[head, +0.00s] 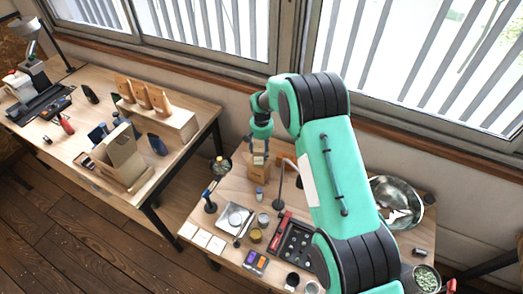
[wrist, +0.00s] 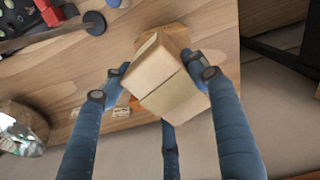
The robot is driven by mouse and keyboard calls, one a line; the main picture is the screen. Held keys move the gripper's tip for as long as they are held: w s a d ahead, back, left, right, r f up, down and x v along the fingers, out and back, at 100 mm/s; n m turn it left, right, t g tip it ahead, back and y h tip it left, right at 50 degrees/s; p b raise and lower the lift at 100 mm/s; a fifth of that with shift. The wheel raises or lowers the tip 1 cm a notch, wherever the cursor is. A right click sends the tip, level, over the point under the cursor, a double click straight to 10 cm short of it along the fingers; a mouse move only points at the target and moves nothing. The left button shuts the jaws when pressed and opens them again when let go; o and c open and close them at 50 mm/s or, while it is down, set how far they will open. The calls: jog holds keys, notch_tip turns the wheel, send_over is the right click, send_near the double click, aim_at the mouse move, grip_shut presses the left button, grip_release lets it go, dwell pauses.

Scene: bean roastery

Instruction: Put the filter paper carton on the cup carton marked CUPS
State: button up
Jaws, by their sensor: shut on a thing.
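My gripper (head: 260,146) is shut on a light-brown carton, likely the filter paper carton (wrist: 170,88); the wrist view shows its blue fingers on both sides of it and a third finger below. In the head view the small held carton (head: 259,159) is right over a larger brown carton (head: 257,172) at the back left of the right table. That is probably the cup carton, but no CUPS marking is readable. Part of a browner box (wrist: 172,30) shows behind the held carton in the wrist view. I cannot tell whether the two touch.
The right table (head: 228,190) also holds a lamp-like stand (head: 279,185), a metal tray (head: 234,220), a dark tray of small round things (head: 296,243) and a large steel bowl (head: 397,200). Another table at left holds an open cardboard box (head: 120,158) and pouches on a riser.

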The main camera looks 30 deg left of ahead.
jog(key=o, duration=1.2)
jog(key=shift+f, duration=0.1)
jog(key=shift+o, duration=0.2)
notch_tip(320, 180, up, 12)
jog(key=shift+r+b, duration=0.15)
jog(key=shift+b, duration=0.55)
